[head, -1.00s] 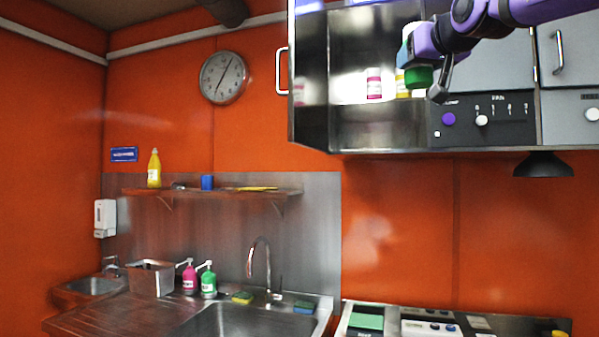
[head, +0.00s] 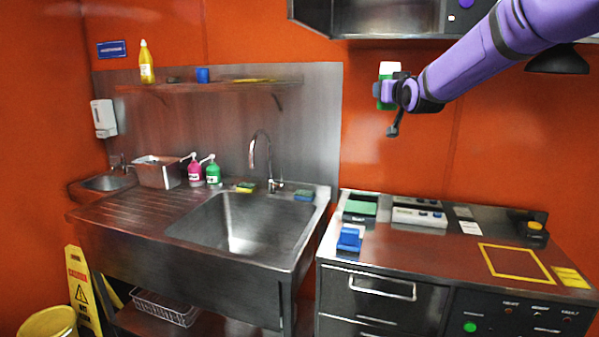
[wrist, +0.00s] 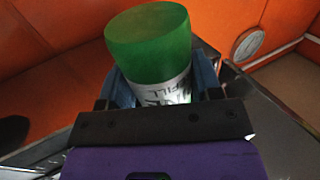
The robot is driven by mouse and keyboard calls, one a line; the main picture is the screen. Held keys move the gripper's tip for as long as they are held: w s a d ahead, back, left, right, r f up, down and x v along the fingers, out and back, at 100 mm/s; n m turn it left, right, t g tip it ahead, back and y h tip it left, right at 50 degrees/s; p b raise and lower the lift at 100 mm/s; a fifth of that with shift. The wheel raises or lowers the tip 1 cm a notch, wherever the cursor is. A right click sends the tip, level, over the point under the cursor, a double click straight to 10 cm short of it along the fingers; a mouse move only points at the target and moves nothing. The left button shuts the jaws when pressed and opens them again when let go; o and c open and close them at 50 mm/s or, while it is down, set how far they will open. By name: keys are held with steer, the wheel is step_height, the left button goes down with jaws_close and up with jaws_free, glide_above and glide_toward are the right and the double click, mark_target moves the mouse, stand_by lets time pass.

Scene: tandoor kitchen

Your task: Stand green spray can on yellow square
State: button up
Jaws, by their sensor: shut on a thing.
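The green spray can (wrist: 150,42) fills the middle of the wrist view, its green end towards the camera and a white label with dark lettering below it. My gripper (wrist: 165,92) is shut on it, with a finger on each side. In the head view my gripper (head: 398,92) holds the green and white can (head: 388,72) in the air, in front of the orange wall and above the right counter. The yellow square (head: 513,263) is an empty outline on that counter, below and to the right of the can.
On the counter (head: 420,258) stand a blue object (head: 349,238), a green pad (head: 361,208), a grey switch box (head: 419,217) and a yellow-topped button box (head: 535,230). Yellow labels (head: 571,277) lie right of the square. A sink (head: 245,225) is left; a cabinet (head: 385,18) hangs above.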

steer(key=s+d+f+m+h, duration=0.1)
steer(key=d+f, duration=0.1)
steer(key=f, duration=1.8)
steer(key=d+f, duration=0.3)
steer(key=f, duration=1.7)
steer(key=s+d+f, duration=0.1)
steer(key=s+f, duration=1.3)
steer(key=s, duration=0.3)
steer(key=shift+s+d+h, duration=0.3)
steer(key=shift+s+h, duration=0.1)
steer(key=shift+f, duration=0.1)
